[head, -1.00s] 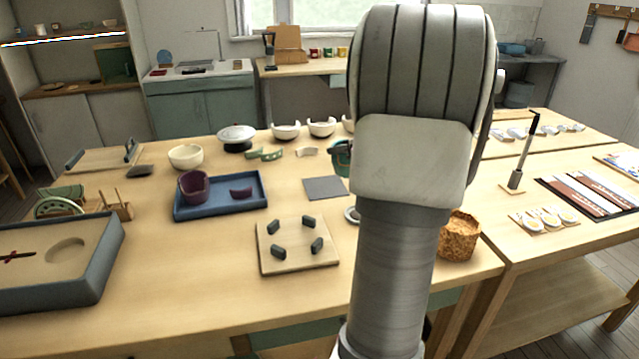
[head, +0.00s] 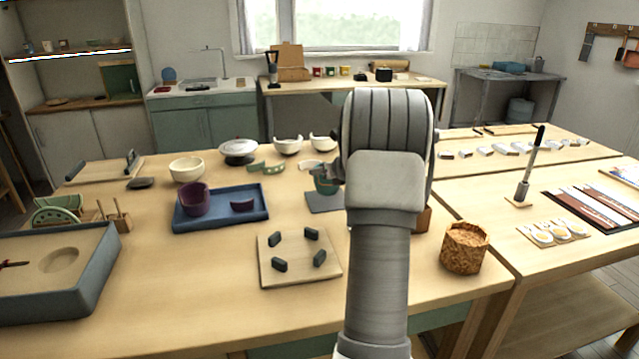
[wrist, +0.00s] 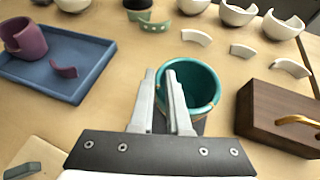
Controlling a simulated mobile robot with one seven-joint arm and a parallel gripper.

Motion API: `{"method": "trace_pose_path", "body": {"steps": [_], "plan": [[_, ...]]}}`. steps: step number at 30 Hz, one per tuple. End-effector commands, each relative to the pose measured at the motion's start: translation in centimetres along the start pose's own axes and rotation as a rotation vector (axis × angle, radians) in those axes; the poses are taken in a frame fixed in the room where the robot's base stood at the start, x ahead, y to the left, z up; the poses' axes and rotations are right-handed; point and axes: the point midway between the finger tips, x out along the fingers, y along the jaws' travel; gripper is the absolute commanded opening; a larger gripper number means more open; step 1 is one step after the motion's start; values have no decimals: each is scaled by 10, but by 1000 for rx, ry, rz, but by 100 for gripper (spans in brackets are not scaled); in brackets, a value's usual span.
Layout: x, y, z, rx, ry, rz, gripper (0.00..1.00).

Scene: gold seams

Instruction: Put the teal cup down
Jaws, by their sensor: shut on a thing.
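The teal cup (wrist: 205,75) has a gold-lined rim and shows its open mouth in the wrist view. My gripper (wrist: 160,73) is shut on the cup's near-left wall, its two fingers close together at the rim. I cannot tell whether the cup's base touches the mat.
A dark wooden box (wrist: 272,118) with a brass handle stands close right of the cup. A blue tray (head: 222,216) with purple pieces lies left. A pegged board (head: 298,268) lies nearer. White shards (wrist: 243,51) and bowls lie behind. Bare table surrounds the mat's left side.

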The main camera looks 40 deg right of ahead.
Motion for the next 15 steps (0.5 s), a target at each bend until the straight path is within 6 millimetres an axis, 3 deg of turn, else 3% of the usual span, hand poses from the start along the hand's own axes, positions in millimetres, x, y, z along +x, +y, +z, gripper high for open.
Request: {"method": "trace_pose_path", "body": {"steps": [1, 4, 14, 15], "plan": [[6, 0, -13, 1, 1, 0, 0], [11, -1, -23, 1, 0, 0, 0], [12, -1, -24, -1, 0, 0, 0], [12, -1, -26, 0, 1, 0, 16]]}}
